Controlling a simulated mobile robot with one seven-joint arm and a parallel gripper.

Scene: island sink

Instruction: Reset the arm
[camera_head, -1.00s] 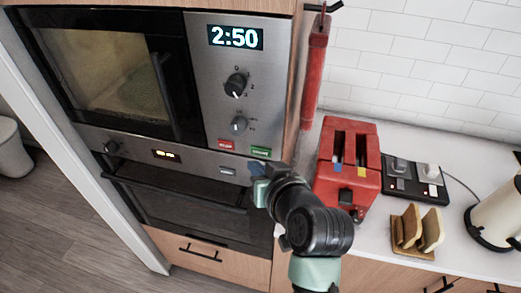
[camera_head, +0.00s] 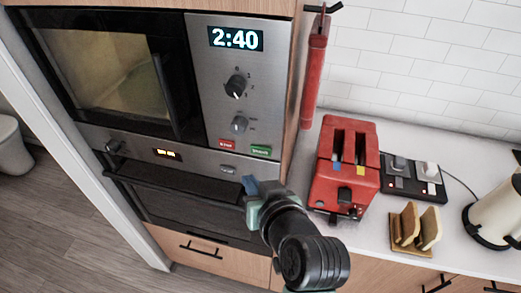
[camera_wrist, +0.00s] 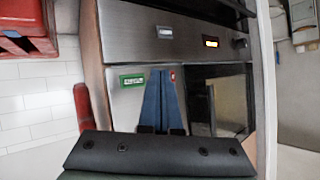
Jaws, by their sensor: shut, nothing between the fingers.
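My gripper (camera_head: 250,187) is in front of the oven panel, below the microwave's buttons, and holds nothing. In the wrist view its blue fingers (camera_wrist: 158,101) are together, with the green button (camera_wrist: 132,80) to their left and the red button (camera_wrist: 172,77) to their right. The microwave (camera_head: 115,80) has its door shut, its window looks lit and its display (camera_head: 236,39) reads 2:40. In the head view the red button (camera_head: 227,145) and green button (camera_head: 261,151) show above my gripper.
The lower oven (camera_head: 185,200) is close behind my gripper. A red toaster (camera_head: 342,170) stands on the counter to the right, with a bread rack (camera_head: 412,230), a black switch unit (camera_head: 415,180) and a cream kettle (camera_head: 498,215). Open floor (camera_head: 60,220) lies at the left.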

